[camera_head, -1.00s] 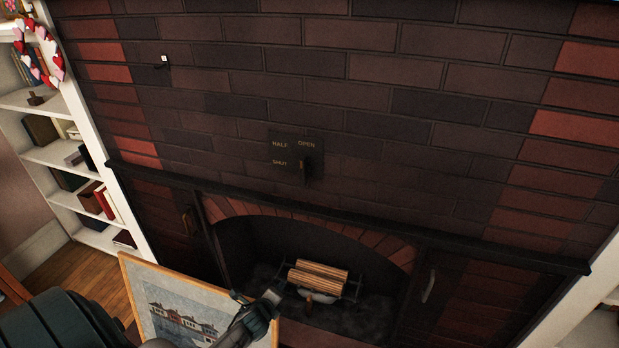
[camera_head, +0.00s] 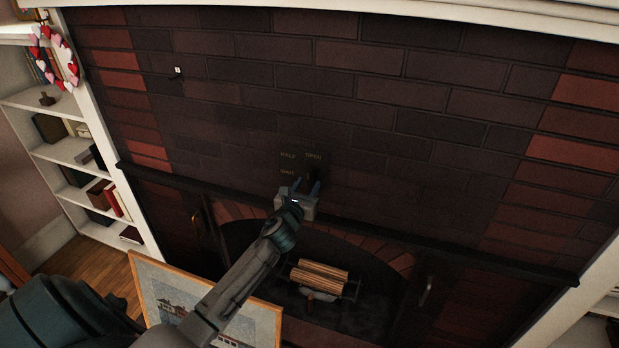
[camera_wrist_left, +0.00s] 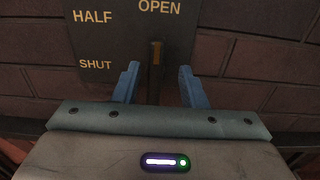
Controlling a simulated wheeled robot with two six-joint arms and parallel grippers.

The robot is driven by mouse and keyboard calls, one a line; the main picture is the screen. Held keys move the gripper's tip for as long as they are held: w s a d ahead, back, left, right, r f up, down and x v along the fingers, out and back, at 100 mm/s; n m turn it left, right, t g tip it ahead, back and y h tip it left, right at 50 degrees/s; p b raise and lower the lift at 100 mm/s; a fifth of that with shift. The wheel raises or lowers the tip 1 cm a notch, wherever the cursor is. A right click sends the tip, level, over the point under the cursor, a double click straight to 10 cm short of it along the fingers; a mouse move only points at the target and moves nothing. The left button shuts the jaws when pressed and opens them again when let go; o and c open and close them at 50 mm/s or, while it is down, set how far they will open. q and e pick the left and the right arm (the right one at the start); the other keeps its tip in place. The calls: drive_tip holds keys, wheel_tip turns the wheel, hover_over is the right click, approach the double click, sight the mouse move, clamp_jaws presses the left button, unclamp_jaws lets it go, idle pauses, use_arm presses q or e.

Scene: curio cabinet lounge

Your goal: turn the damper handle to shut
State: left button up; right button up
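The damper plate (camera_head: 290,162) is a dark plate on the brick chimney, lettered HALF, OPEN and SHUT. It fills the top of the left wrist view (camera_wrist_left: 107,42). The damper handle (camera_wrist_left: 155,58) is a narrow dark bar with a brownish face. It stands upright, below and near the word OPEN. My left gripper (camera_head: 305,187) is in front of the plate. In the left wrist view its two blue fingers (camera_wrist_left: 160,85) are open, one on each side of the handle, with gaps on both sides. I cannot tell how deep the fingers reach. My right gripper is not in view.
A dark mantel ledge (camera_head: 424,241) runs below the plate. Under it is the fireplace with logs (camera_head: 319,276). A framed picture (camera_head: 160,285) leans at the lower left, behind my left arm. A white bookshelf (camera_head: 72,152) stands at the left. A small hook (camera_head: 177,71) is on the bricks.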

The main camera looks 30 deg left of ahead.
sight(310, 182)
use_arm(q)
drive_tip(key=shift+x, duration=1.25)
drive_tip(key=shift+w+a, duration=0.1)
drive_tip(key=shift+w, duration=0.4)
drive_tip(key=shift+a, duration=0.3)
drive_tip(key=shift+c, duration=0.2)
drive_tip(key=shift+d, duration=0.1)
clamp_jaws()
drive_tip(key=shift+f, duration=0.1)
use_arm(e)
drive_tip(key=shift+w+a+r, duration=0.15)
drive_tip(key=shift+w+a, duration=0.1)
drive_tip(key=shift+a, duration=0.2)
